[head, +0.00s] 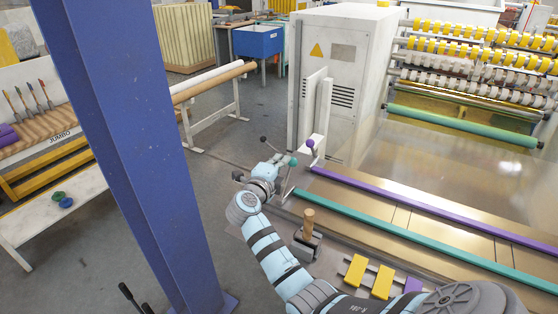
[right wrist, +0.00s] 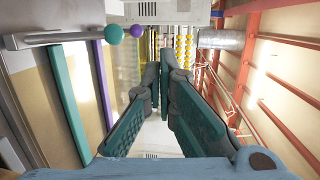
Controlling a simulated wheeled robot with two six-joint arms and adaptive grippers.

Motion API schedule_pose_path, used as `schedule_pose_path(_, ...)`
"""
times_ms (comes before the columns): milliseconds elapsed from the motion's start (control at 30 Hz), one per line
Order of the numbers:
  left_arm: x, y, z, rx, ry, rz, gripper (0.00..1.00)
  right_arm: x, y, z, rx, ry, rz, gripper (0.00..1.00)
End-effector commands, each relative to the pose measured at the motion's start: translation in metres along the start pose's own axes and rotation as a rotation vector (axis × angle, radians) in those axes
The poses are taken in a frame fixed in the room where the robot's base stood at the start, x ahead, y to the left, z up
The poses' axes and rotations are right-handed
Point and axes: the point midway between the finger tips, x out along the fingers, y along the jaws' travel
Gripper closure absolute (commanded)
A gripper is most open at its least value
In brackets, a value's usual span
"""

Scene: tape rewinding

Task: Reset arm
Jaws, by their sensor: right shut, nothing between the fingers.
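My right arm comes in from the lower right in the head view. Its gripper (head: 279,161) is beside the near end of the machine, close to the teal-knobbed lever (head: 293,162) and the purple-knobbed lever (head: 310,144). In the right wrist view the gripper's dark teal fingers (right wrist: 164,62) meet at the tips with nothing between them. There the teal knob (right wrist: 114,34) and purple knob (right wrist: 137,31) are left of the fingers, apart from them. The teal bar (head: 420,233) and purple bar (head: 430,208) lie along the machine bed. My left gripper is not in view.
A blue column (head: 130,150) stands left of the arm. A wooden-handled tool (head: 308,225) and yellow blocks (head: 355,271) are near the forearm. A white cabinet (head: 345,70) stands behind the gripper.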

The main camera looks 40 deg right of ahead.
Motion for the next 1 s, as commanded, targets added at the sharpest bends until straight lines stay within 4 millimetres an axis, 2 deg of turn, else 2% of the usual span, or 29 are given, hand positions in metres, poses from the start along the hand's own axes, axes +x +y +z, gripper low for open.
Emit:
schedule_pose_path(200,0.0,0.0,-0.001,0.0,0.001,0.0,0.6,-0.015,-0.007,-0.001,0.0,0.0,0.0,1.0)
schedule_pose_path(767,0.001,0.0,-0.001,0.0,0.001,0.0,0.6,-0.015,-0.009,0.004,0.02,-0.015,-0.008,1.0)
schedule_pose_path(867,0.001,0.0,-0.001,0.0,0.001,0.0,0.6,-0.017,-0.036,0.022,0.008,-0.094,-0.156,1.0)
schedule_pose_path(900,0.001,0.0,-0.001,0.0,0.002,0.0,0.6,-0.02,-0.048,0.037,-0.057,-0.149,-0.264,1.0)
schedule_pose_path(933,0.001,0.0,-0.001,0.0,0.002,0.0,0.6,-0.025,-0.051,0.052,-0.135,-0.203,-0.346,1.0)
schedule_pose_path(967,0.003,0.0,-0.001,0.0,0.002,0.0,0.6,-0.031,-0.038,0.069,-0.248,-0.274,-0.416,1.0)
schedule_pose_path(1000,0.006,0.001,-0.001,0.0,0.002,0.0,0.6,-0.042,0.001,0.09,-0.431,-0.386,-0.475,1.0)
